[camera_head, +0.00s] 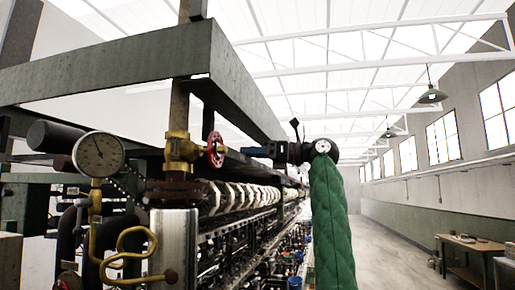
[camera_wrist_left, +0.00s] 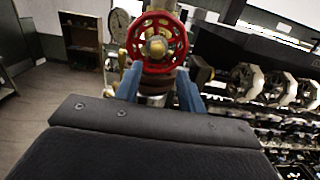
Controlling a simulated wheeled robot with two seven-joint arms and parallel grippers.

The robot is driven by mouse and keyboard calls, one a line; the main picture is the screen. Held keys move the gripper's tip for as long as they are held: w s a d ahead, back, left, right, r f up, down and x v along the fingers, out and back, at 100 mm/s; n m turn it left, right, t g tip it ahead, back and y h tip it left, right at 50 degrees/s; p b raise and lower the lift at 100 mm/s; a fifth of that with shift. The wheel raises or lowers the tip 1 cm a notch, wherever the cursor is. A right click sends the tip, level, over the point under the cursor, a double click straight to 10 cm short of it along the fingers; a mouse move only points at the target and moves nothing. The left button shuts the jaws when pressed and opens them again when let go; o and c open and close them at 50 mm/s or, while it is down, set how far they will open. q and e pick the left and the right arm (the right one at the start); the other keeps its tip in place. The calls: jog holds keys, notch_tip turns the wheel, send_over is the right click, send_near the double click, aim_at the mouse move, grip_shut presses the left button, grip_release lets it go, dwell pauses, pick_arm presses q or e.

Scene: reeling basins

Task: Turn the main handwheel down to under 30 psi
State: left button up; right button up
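The red handwheel (camera_head: 215,149) stands on a brass valve (camera_head: 181,152) above a silver pipe in the head view. In the left wrist view the handwheel (camera_wrist_left: 157,17) is face-on, just beyond the fingertips. My left gripper (camera_head: 244,151) points at the wheel from the right, with a small gap between them. In the wrist view its two blue fingers (camera_wrist_left: 159,84) are spread apart with nothing held between them. The round pressure gauge (camera_head: 98,154) is left of the valve; its needle points up and slightly left, but its numbers are too small to read. My right gripper is not in view.
A heavy grey beam frame (camera_head: 110,68) runs above the valve. The long reeling machine (camera_head: 243,225) stretches away below and behind the wheel. A curled brass pipe (camera_head: 128,258) is below the gauge. The aisle floor (camera_head: 388,240) at right is open, with a wooden table (camera_head: 470,246) beyond.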

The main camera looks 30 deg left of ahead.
aim_at(226, 149)
pick_arm(q)
jog(key=shift+t+h, duration=0.3)
jog(key=x, duration=0.3)
jog(key=r+x, duration=0.1)
jog(key=x, duration=0.1)
jog(key=shift+s+a, duration=0.2)
jog(key=shift+s, duration=0.25)
jog(key=shift+s+a, duration=0.1)
jog(key=shift+a, duration=0.6)
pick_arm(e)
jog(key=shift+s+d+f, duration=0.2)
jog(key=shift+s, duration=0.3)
pick_arm(q)
jog(key=shift+d, duration=0.1)
